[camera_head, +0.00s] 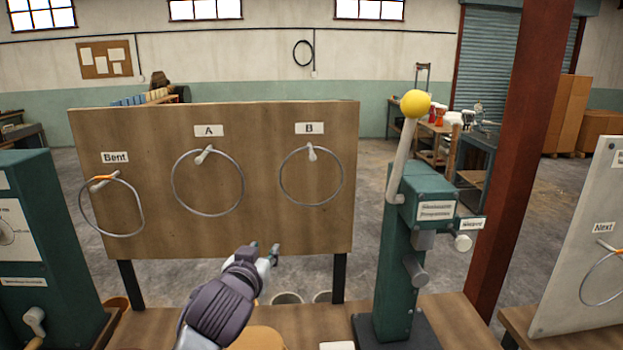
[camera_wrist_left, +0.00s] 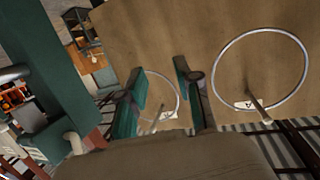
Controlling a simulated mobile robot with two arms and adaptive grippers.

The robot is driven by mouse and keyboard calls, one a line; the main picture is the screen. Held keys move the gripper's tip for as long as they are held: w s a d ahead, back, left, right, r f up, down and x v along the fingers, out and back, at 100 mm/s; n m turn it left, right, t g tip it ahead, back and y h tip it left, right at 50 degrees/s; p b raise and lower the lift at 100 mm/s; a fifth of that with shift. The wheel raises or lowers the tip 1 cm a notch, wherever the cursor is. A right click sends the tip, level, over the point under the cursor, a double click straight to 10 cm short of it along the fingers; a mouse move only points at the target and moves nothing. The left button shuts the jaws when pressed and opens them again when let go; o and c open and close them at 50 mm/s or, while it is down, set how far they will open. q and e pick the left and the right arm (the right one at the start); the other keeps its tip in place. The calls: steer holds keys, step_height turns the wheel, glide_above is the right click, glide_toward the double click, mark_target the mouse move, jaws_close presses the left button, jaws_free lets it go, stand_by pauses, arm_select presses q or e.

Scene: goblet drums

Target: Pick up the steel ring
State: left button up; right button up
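Three thin steel rings hang on pegs on an upright wooden board (camera_head: 260,140). Ring A (camera_head: 244,183) hangs in the middle, ring B (camera_head: 343,175) at the right, and the ring labelled Bent (camera_head: 143,213), with an orange mark near its peg, at the left. My left gripper (camera_head: 264,250) is low in front of the board, below and between rings A and B, touching neither. The left wrist view is turned over. There the two fingers (camera_wrist_left: 160,64) are apart and empty, with ring B seen between them and ring A (camera_wrist_left: 214,75) to the right. My right gripper is not in view.
A green machine (camera_head: 425,215) with a yellow-knobbed lever (camera_head: 415,103) stands right of the board. Another green machine (camera_head: 45,250) stands at the left. A white board (camera_head: 585,240) with a ring is at far right. A red column (camera_head: 515,150) rises behind.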

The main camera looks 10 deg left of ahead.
mark_target(281, 185)
arm_select(q)
steer(key=w+r+t, duration=0.3)
steer(key=w+r, duration=0.1)
steer(key=r, duration=0.7)
steer(key=shift+n+y, duration=0.3)
steer(key=w+p, duration=0.2)
steer(key=w, duration=0.2)
steer(key=w+p, duration=0.2)
steer(key=w, duration=0.2)
steer(key=w+a+f+p, duration=0.1)
steer(key=w, duration=0.4)
steer(key=shift+f+p, duration=0.1)
steer(key=shift+p, duration=0.3)
jaws_close()
